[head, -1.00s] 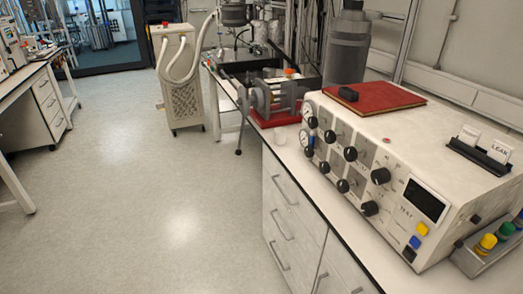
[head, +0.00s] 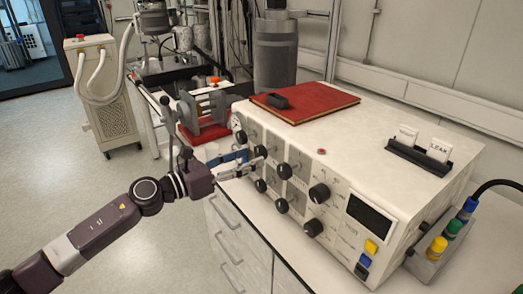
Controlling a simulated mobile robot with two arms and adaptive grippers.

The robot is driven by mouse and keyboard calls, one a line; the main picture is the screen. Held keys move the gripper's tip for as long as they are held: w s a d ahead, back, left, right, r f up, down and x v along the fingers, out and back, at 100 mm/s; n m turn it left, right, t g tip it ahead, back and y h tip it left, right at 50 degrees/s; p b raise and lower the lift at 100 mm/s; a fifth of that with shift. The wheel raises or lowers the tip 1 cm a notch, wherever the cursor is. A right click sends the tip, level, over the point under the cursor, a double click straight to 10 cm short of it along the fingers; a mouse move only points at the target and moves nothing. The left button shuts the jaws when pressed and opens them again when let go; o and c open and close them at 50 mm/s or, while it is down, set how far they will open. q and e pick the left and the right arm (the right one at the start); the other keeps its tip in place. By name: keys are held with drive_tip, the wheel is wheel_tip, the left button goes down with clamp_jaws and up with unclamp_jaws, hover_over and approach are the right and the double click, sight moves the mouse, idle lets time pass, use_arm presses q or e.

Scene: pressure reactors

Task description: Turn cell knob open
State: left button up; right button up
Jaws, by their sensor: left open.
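The control box (head: 400,190) stands on the bench and has several black knobs on its slanted front panel. A larger knob (head: 319,193) sits right of the middle, with another black knob (head: 313,228) below it. My left gripper (head: 262,160) reaches in from the left, open, with its fingertips at the left group of knobs. A small knob (head: 260,151) is right at the fingertips, and another small knob (head: 260,185) is just below. I cannot tell whether the fingers touch a knob. The gripper partly hides the panel's left end. My right gripper is not in view.
A red folder (head: 305,98) with a small black object (head: 277,101) lies on the box. A holder with white cards (head: 420,155) stands at its right. Clamp-like equipment (head: 205,110) stands behind my left gripper.

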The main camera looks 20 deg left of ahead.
sight(258, 153)
use_arm(q)
drive_tip(key=p+x, duration=0.1)
drive_tip(key=x, duration=0.3)
drive_tip(key=shift+r, duration=0.2)
drive_tip(key=shift+w+d+f, duration=0.2)
drive_tip(key=shift+w+d, duration=0.15)
drive_tip(key=shift+w, duration=0.1)
use_arm(e)
drive_tip(key=shift+w+a+r, duration=0.15)
drive_tip(key=shift+w+r, duration=0.2)
drive_tip(key=shift+r, duration=0.15)
drive_tip(key=shift+w+a+r, duration=0.15)
drive_tip(key=shift+w+r, duration=0.15)
drive_tip(key=shift+r, duration=0.2)
use_arm(q)
drive_tip(key=c, duration=1.2)
use_arm(e)
drive_tip(key=shift+d, duration=0.1)
